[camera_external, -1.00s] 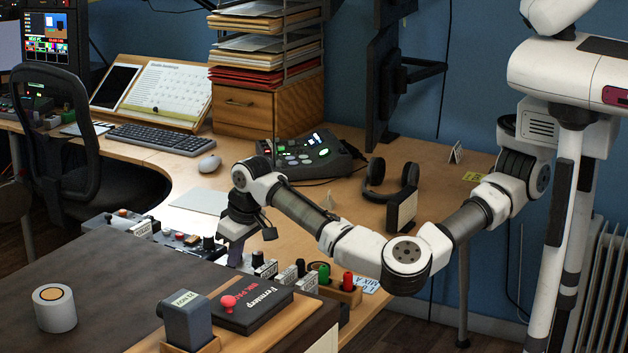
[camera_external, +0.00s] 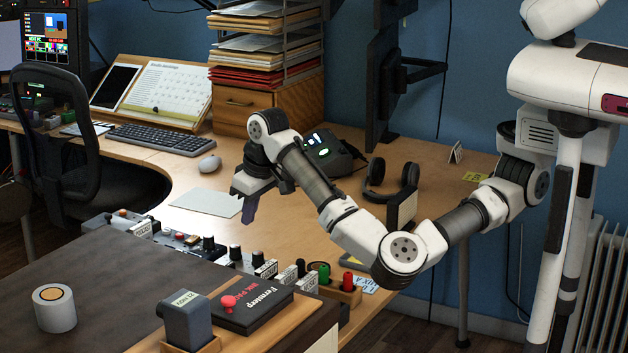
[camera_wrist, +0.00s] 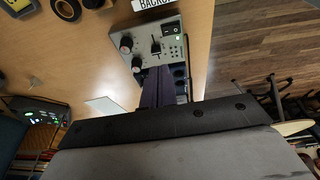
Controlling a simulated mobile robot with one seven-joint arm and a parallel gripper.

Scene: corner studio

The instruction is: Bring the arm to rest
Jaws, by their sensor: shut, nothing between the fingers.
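My gripper (camera_external: 250,207) is in the external view, above the wooden desk (camera_external: 290,235), pointing down. It is shut and empty, and it hangs in the air behind the row of small control boxes. My arm reaches in from the right with its elbow low and its wrist raised. In the wrist view my shut fingers (camera_wrist: 158,88) show dark purple. They overlap a grey control box (camera_wrist: 150,48) with knobs and a switch, and I cannot tell the gap between them from that view.
A lit console (camera_external: 330,150) lies behind my wrist. A white sheet (camera_external: 207,202) lies flat on the desk.

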